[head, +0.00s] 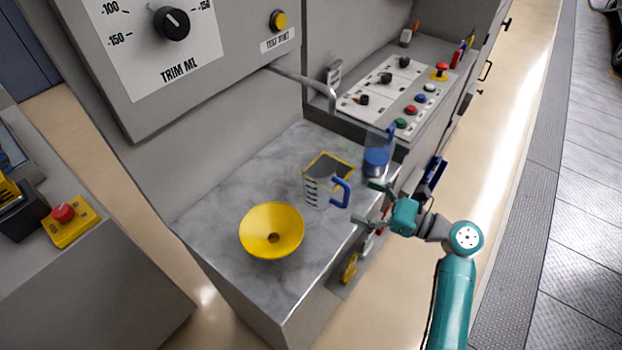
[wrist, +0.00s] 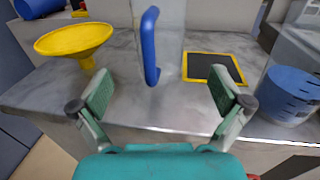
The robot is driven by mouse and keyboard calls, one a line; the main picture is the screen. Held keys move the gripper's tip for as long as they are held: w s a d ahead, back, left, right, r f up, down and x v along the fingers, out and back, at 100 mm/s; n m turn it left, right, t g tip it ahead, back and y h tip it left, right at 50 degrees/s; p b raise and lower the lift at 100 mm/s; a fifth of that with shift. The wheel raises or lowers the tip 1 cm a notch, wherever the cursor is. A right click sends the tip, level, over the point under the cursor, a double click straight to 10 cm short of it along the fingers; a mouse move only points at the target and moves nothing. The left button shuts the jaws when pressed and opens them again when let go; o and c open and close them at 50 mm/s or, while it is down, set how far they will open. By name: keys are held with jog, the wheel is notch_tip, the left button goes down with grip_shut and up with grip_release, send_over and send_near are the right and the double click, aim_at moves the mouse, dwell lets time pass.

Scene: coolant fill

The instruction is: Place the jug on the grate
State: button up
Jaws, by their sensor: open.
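The clear jug (head: 313,186) with dark graduation marks and a blue handle stands upright on the marble worktop. In the wrist view the jug (wrist: 173,45) is straight ahead, its handle facing me. The grate (head: 345,157) is a dark square with a yellow frame, partly hidden by the jug in the head view. In the wrist view the grate (wrist: 213,68) lies flat just right of the jug. My gripper (head: 365,204) is open and empty at the worktop's front edge. In the wrist view its fingers (wrist: 160,92) are spread either side of the handle's line, short of it.
A yellow funnel (head: 271,231) stands left of the jug. A blue container (head: 376,162) stands right of the grate, near my gripper. A spout (head: 310,83) reaches out above the worktop's back. A button panel (head: 390,98) lies beyond. Marble between funnel and jug is clear.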

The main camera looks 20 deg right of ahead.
aim_at(326, 183)
jog(key=x, duration=0.4)
jog(key=shift+w+a, duration=0.15)
jog(key=shift+a, duration=0.05)
jog(key=shift+r+x, duration=0.15)
jog(key=shift+x, duration=1.2)
jog(key=shift+r+x, duration=0.1)
jog(key=shift+x, duration=1.25)
jog(key=c, duration=1.2)
jog(key=shift+r, duration=0.1)
